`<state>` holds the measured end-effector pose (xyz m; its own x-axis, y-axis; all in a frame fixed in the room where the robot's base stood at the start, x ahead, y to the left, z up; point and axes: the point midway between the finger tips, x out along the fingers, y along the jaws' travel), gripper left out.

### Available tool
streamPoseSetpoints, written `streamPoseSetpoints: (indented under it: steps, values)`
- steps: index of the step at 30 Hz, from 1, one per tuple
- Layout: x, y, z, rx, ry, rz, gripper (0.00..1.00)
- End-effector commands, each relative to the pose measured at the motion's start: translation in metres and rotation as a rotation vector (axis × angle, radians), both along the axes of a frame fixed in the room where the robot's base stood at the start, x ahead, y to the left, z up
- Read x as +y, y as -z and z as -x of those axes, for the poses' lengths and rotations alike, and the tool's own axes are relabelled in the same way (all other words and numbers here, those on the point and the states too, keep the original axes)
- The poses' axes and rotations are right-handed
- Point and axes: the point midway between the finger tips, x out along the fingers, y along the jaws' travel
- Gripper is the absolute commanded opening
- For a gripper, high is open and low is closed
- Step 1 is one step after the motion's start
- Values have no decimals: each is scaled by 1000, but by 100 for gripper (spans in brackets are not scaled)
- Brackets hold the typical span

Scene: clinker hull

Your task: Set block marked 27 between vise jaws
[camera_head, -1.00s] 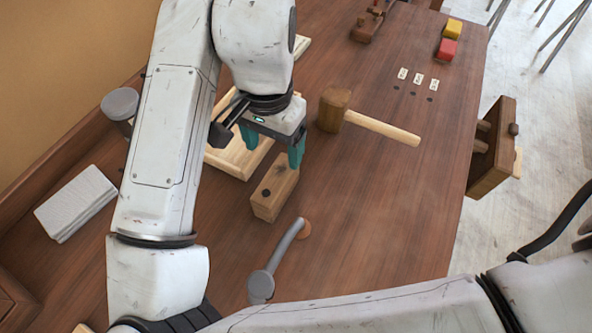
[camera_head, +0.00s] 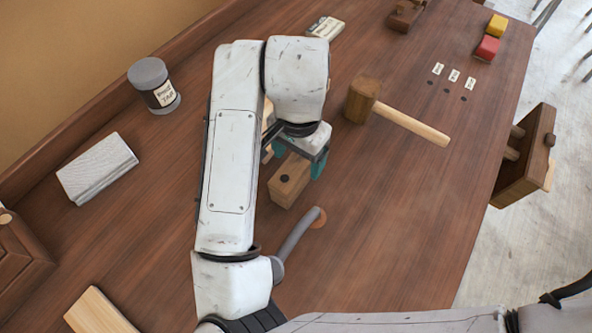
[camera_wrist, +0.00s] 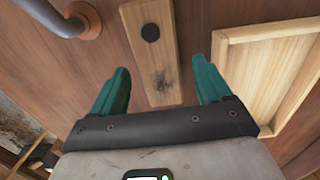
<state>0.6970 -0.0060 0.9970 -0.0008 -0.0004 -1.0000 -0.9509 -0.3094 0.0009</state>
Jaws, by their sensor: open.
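A pale wooden block (camera_head: 287,184) with a dark round spot on it lies on the bench. I can read no number on it. My gripper (camera_head: 298,163) is open, with its teal fingers over the block's far end. In the wrist view the block (camera_wrist: 150,45) extends between the spread fingers of my gripper (camera_wrist: 161,66), with space on both sides; I cannot see contact. A wooden vise (camera_head: 530,160) is on the bench's right edge, with a gap between its jaws and round bars across it.
A mallet (camera_head: 362,98) lies right of my gripper. A grey bent holdfast (camera_head: 300,236) stands near the block. A framed wooden panel (camera_wrist: 270,65) lies beside the block. A jar (camera_head: 154,86), a pale slab (camera_head: 97,167), and red (camera_head: 487,48) and yellow (camera_head: 497,25) blocks sit farther off.

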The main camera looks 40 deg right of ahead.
Motion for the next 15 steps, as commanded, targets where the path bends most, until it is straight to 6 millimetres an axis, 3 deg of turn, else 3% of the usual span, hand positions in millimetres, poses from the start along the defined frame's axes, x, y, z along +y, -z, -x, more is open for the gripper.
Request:
streamPoseSetpoints:
  steps: [6, 13, 15]
  values:
    - [0, 21, 0, 1, -1, 0, 78]
    - [0, 22, 0, -1, 0, -1, 78]
    - [0, 22, 0, -1, 0, -1, 72]
